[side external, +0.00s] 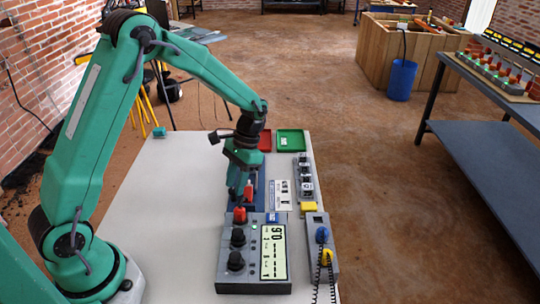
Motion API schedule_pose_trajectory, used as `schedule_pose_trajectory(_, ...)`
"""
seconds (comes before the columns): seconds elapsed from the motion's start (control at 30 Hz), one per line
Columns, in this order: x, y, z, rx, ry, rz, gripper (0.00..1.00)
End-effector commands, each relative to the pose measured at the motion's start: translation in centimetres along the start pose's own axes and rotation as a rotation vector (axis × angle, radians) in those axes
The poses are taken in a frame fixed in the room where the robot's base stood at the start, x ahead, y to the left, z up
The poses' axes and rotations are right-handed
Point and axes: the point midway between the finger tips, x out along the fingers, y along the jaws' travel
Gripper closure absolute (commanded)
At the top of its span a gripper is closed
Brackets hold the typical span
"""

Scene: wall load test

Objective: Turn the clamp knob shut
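My gripper (240,200) points down at the far left corner of a grey instrument box (252,284), on the white table. A red knob or cap (240,215) is right below the fingertips; I cannot tell whether they touch it. The fingers are small and dark here, so their opening is unclear. Two black knobs, a middle one (238,236) and a near one (236,260), stand on the box beside a lit display (273,252). Another red part (249,191) shows just behind the gripper, partly hidden. Which one is the clamp knob is not clear.
A grey unit (316,225) with a blue and a yellow knob and dark chains or cables stands right of the box. The table's left side (170,200) is clear.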

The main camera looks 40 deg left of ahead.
Motion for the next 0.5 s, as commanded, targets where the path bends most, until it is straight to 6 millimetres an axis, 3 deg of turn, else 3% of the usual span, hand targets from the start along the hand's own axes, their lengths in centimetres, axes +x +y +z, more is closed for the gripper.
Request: schedule_pose_trajectory(0.5,-6.1,0.1,-0.1,0.002,0.004,-0.001,0.68)
